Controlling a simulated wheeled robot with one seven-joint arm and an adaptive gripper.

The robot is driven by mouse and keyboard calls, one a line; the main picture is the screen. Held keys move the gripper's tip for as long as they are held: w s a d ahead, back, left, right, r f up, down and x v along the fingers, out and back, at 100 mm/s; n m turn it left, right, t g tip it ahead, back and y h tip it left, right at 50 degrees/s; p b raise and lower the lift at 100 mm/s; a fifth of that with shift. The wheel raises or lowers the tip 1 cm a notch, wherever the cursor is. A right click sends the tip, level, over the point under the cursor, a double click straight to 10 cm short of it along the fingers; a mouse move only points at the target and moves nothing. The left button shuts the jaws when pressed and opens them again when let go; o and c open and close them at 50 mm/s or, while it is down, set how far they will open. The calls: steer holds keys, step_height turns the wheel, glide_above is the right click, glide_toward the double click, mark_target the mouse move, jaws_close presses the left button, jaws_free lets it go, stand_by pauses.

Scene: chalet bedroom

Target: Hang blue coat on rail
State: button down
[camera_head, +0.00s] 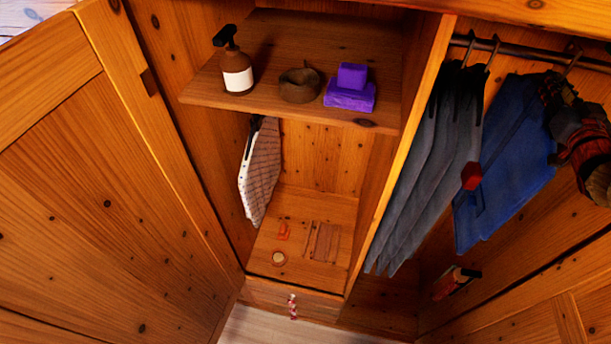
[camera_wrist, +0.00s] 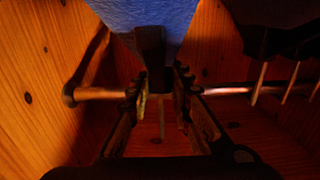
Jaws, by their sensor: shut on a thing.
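The blue coat (camera_head: 512,150) hangs in the right compartment of the wardrobe, right of several grey garments. The rail (camera_head: 515,46) runs across the top there and shows also in the wrist view (camera_wrist: 98,94). My gripper (camera_head: 556,94) is at the top right of the coat, just below the rail. In the wrist view my gripper (camera_wrist: 160,84) is shut on the dark upper part of the coat's hanger, with blue cloth beyond. The hanger's hook (camera_head: 573,60) is at the rail; I cannot tell whether it rests on it. My fingers hide part of the hanger.
Grey garments (camera_head: 430,160) hang close at left on the same rail. A wooden divider (camera_head: 400,150) separates a shelf (camera_head: 215,85) with a pump bottle (camera_head: 237,78), a brown bowl (camera_head: 299,86) and purple blocks (camera_head: 350,90). The right wall (camera_head: 520,225) is close to the coat.

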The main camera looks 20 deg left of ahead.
steer(key=shift+s+r, duration=0.15)
steer(key=shift+s, duration=2.15)
